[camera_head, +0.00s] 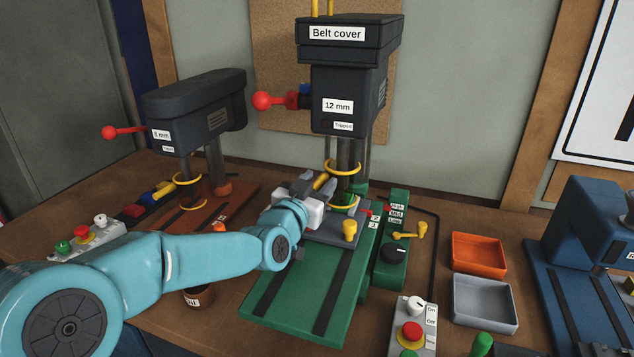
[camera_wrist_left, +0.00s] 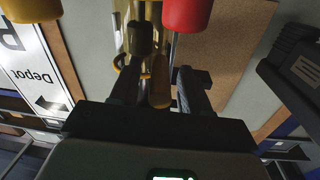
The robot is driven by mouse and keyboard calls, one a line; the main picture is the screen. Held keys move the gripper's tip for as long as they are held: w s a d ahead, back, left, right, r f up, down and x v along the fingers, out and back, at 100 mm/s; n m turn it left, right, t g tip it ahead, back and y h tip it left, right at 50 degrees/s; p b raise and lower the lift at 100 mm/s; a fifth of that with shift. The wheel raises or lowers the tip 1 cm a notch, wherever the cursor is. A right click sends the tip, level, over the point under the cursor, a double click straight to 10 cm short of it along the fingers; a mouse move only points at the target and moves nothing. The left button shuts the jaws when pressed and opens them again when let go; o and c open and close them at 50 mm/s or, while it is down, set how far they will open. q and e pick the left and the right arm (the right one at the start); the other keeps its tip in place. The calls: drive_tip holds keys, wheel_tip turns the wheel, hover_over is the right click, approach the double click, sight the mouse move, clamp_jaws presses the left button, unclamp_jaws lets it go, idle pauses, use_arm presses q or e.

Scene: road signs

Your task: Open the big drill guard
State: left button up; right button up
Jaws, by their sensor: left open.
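The big drill (camera_head: 347,90) stands at the back middle, dark grey, with a "12 mm" label and a "Belt cover" label on top. Its guard (camera_head: 344,167) shows as yellow rings around the spindle, with a lower ring near the vise. My left gripper (camera_head: 318,184) is right at the guard's left front side, above the green base. In the left wrist view the two dark fingers of my left gripper (camera_wrist_left: 160,78) are apart, with a yellow-orange part (camera_wrist_left: 159,88) showing between them. Whether they touch the guard I cannot tell. My right gripper is not in view.
A smaller drill (camera_head: 195,105) stands to the left. A red-knobbed lever (camera_head: 263,101) sticks out left of the big drill. A control box (camera_head: 412,325), an orange tray (camera_head: 479,253), a grey tray (camera_head: 484,303) and a blue machine (camera_head: 590,235) stand to the right.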

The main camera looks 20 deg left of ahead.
use_arm(q)
clamp_jaws()
drive_tip(key=shift+r+p, duration=0.5)
drive_tip(key=shift+r, duration=2.2)
unclamp_jaws()
drive_tip(key=shift+f, duration=0.1)
